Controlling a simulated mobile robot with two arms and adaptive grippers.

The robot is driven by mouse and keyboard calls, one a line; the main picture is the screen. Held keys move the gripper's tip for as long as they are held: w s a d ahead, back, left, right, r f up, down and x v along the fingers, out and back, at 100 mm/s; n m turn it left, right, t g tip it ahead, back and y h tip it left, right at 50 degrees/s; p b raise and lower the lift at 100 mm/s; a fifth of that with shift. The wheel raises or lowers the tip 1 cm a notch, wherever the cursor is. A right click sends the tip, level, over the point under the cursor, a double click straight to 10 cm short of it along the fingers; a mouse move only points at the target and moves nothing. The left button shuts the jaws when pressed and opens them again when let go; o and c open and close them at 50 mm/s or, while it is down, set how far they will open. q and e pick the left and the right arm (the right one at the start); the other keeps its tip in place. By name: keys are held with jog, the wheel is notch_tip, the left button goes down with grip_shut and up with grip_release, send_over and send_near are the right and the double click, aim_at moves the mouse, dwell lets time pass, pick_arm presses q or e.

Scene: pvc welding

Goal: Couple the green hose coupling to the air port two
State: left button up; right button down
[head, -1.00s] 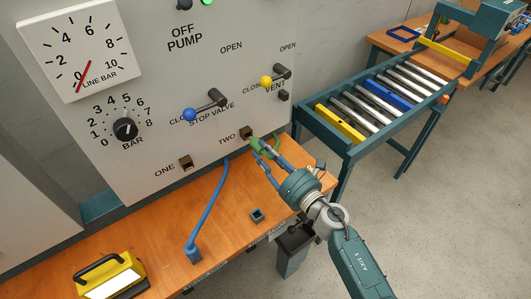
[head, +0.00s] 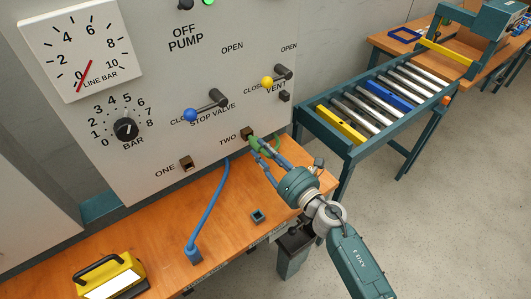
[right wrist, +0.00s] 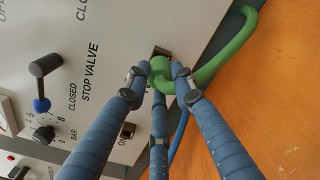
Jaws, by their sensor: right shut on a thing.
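My right gripper (head: 262,154) is shut on the green hose coupling (head: 259,144), right at air port two (head: 246,133) on the grey panel. In the right wrist view the fingers close around the green coupling (right wrist: 160,75), with its green hose (right wrist: 228,52) curving off to the right. Port two (right wrist: 161,51) shows as a dark opening just beyond the coupling, partly hidden by it. I cannot tell whether the coupling is inside the port or only against its front. My left gripper is not in view.
Air port one (head: 186,163) is lower left on the panel. A blue hose (head: 220,195) ends in a blue block on the wooden bench (head: 160,225). A small teal square part (head: 257,216) and a yellow lamp (head: 110,277) sit there too. The stop valve handle (head: 205,106) sticks out above.

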jog(key=shift+x, duration=0.95)
jog(key=c, duration=1.4)
grip_release()
jog(key=shift+s+d+f, duration=0.1)
jog(key=shift+s+d, duration=0.2)
jog(key=shift+s, duration=0.1)
jog(key=v, duration=1.1)
